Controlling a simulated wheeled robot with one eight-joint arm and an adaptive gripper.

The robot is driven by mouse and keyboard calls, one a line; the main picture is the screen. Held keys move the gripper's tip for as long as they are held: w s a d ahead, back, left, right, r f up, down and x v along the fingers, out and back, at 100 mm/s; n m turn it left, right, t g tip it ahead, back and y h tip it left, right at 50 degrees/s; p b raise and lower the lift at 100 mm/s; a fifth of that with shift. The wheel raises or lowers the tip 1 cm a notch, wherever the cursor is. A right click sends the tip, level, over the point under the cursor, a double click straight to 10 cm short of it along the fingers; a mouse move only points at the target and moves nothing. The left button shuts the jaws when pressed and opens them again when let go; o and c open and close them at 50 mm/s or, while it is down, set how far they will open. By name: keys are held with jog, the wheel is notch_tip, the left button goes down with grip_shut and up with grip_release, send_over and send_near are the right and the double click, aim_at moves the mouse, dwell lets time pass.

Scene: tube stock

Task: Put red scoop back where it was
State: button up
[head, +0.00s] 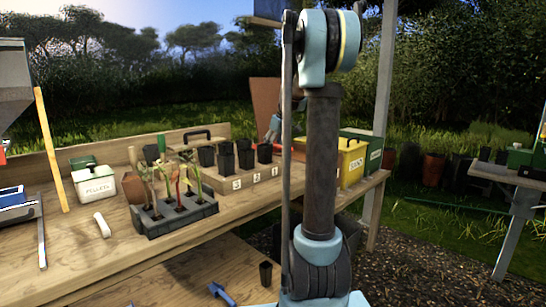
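I cannot make out a red scoop for certain. A small red thing (2,156) is cut off by the left edge, beside the grey hopper, too little of it showing to name. My arm stands upright in front of the bench and hides part of its right side. A light blue and dark piece beside the arm, above the back of the bench, seems to be my gripper (272,130). Its fingers are small and partly hidden, and whether they hold anything cannot be told.
The wooden bench (85,245) carries a white pellets tub (95,187), a grey seedling tray (178,218), a wooden rack (240,182) of black pots and a yellow box (350,162). A white curved thing (102,225) lies in front. A blue tool (222,294) lies lower down.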

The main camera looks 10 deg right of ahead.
notch_tip(320, 180, up, 5)
jog(key=shift+r, duration=0.1)
jog(key=shift+s+d+r, duration=0.15)
jog(key=shift+r, duration=0.05)
jog(key=s+d, duration=0.1)
jog(key=s+d+f, duration=0.1)
jog(key=s, duration=0.1)
jog(key=shift+s+d+f, duration=0.4)
jog(key=shift+f, duration=3.35)
jog(key=shift+f, duration=0.45)
jog(key=o, duration=1.3)
